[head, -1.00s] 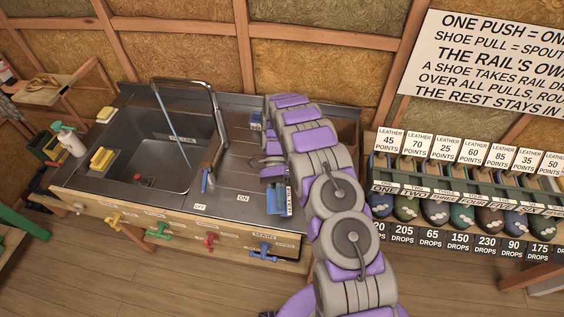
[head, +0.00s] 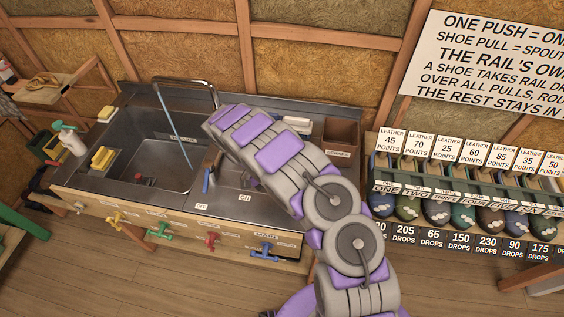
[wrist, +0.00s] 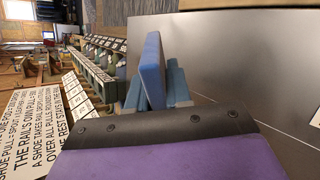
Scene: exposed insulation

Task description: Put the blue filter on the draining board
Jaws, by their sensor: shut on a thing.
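My gripper (wrist: 154,92) is shut on the blue filter (wrist: 152,65) in the wrist view. The filter appears as a pale blue slab standing up beyond the dark rim of my wrist, with blue-grey pieces on both sides. A broad grey metal surface shows to its right; I cannot tell whether the filter touches it.
The sink basin (head: 150,150) has a tall tap and yellow sponges (head: 103,158) at its left. A brown scraps box (head: 340,136) and a white item (head: 297,124) stand behind my arm. Coloured valves (head: 158,230) line the front. A labelled shoe rack (head: 450,190) is at right.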

